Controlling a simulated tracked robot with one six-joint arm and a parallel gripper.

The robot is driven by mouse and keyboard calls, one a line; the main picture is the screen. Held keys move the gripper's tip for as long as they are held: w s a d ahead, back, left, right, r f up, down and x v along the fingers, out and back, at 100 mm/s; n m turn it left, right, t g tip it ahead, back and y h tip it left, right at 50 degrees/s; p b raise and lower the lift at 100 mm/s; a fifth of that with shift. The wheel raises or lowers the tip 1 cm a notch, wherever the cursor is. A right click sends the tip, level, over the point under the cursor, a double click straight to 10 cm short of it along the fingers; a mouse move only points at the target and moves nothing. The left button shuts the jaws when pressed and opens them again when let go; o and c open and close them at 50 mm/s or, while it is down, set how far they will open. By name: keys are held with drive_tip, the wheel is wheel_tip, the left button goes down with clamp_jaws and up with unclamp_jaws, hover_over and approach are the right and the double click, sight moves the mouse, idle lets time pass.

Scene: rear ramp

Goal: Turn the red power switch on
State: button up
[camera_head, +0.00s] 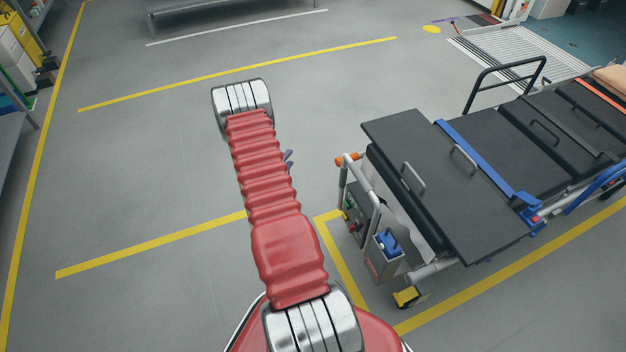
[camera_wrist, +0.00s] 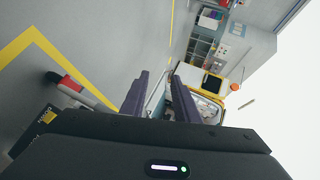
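In the head view, a grey control panel (camera_head: 357,212) is on the near end of the black stretcher (camera_head: 440,180). A small red part (camera_head: 352,227) shows on the panel with green spots near it; it is too small to tell its position or whether it is the power switch. My gripper (camera_head: 288,158) is mostly hidden behind my red arm, to the left of the panel and apart from it. In the wrist view, the two dark purple fingers of my gripper (camera_wrist: 160,77) stand apart, with nothing seen gripped. I cannot make out the switch in the wrist view.
A grey box with a blue item (camera_head: 386,243) hangs beside the panel. Orange-capped rails (camera_head: 347,160) and a yellow-black caster (camera_head: 408,296) are close to the panel. The floor left of the stretcher is clear. The wrist view shows a red-and-grey bar (camera_wrist: 70,84) at left.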

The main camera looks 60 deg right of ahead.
drive_tip(key=w+a+r+n+t+y, duration=0.2)
drive_tip(key=w+a+r+n+t, duration=0.15)
drive_tip(key=w+a+r, duration=0.35)
drive_tip(key=w+a+r+n+t+y, duration=0.2)
drive_tip(key=w+a+r+n, duration=0.25)
drive_tip(key=w+r, duration=0.55)
drive_tip(key=w+a+r+n+t+y, duration=0.1)
drive_tip(key=a+r+n+y, duration=0.25)
drive_tip(key=a+r, duration=0.5)
drive_tip(key=w+a+r+n+y, duration=0.2)
drive_tip(key=a+r+n, duration=0.3)
drive_tip(key=a, duration=0.6)
drive_tip(key=s+a+r+n+y, duration=0.2)
drive_tip(key=s+a+r+n, duration=0.25)
drive_tip(key=a, duration=0.35)
drive_tip(key=s+a+r+n+y, duration=0.1)
drive_tip(key=s+a+r+n, duration=0.2)
drive_tip(key=s+a+r, duration=0.45)
drive_tip(key=s+a+n+g, duration=0.1)
drive_tip(key=s+a+n, duration=0.3)
drive_tip(key=s, duration=0.5)
drive_tip(key=s+a+n+g+y, duration=0.1)
drive_tip(key=s+a+n, duration=0.3)
drive_tip(key=s, duration=0.5)
drive_tip(key=shift+a+r+n+g, duration=0.4)
drive_tip(key=shift+a+g, duration=0.15)
drive_tip(key=shift+a, duration=0.5)
